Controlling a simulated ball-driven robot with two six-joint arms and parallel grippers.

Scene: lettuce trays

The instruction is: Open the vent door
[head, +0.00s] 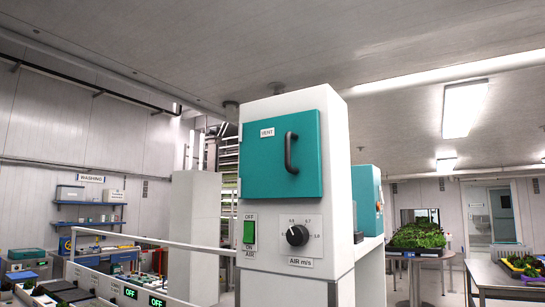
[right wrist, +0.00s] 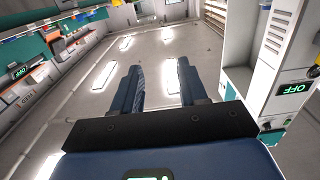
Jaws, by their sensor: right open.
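The vent door (head: 260,175) is a teal square panel marked VENT, on the upper front of a white cabinet (head: 337,170) in the head view. It looks shut, lying against the cabinet front. Its dark, upright bar handle (head: 290,153) is at the door's right side, with nothing touching it. In the right wrist view my right gripper (right wrist: 158,68) has its two blue fingers spread apart, with nothing between them. The vent door cannot be made out there, and no gripper shows in the head view. My left gripper is in neither view.
Below the door are a green switch (head: 249,232) and a black air dial (head: 297,235). A white rail (head: 150,238) and units with OFF displays stand at left. A teal box (head: 367,200) is behind at right, with a plant tray (head: 415,252) beyond.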

